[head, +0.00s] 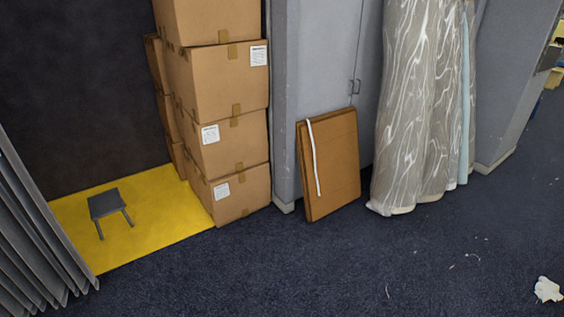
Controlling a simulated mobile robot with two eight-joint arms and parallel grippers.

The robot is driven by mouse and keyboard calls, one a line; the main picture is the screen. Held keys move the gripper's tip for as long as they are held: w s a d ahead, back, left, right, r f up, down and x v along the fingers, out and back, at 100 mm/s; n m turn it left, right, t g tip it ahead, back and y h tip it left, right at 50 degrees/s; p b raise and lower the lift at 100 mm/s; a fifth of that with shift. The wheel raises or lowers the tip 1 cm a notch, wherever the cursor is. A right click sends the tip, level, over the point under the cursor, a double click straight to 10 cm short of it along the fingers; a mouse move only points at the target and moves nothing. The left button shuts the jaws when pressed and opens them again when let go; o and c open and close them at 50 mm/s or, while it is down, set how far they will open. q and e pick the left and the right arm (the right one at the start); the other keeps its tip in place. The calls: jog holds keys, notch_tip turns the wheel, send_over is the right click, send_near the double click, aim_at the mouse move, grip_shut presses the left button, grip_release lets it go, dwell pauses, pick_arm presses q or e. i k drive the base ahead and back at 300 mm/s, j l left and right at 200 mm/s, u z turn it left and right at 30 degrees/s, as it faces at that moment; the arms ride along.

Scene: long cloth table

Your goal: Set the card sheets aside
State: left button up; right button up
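Brown card sheets (335,168) stand upright as a flat stack on the floor, leaning against the grey cabinet (318,62). A narrow white strip (314,158) runs down the front of the stack. Neither of my grippers shows in the head view.
Taped cardboard boxes (230,136) are piled left of the sheets. A yellow floor area (160,215) holds a small dark stool (108,203). Patterned grey cloth (418,105) hangs to the right. The dark blue carpet (300,265) in front is mostly clear, with white scraps (547,290) at right.

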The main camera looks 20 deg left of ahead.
aim_at(327, 143)
jog(key=u, duration=0.3)
jog(key=i, duration=0.7)
jog(key=i+j, duration=0.15)
jog(key=i, duration=0.55)
jog(key=i+z, duration=0.1)
jog(key=i, duration=0.65)
jog(key=i+j, duration=0.15)
jog(key=i, duration=0.55)
jog(key=i+j+z, duration=0.1)
jog(key=i, duration=0.6)
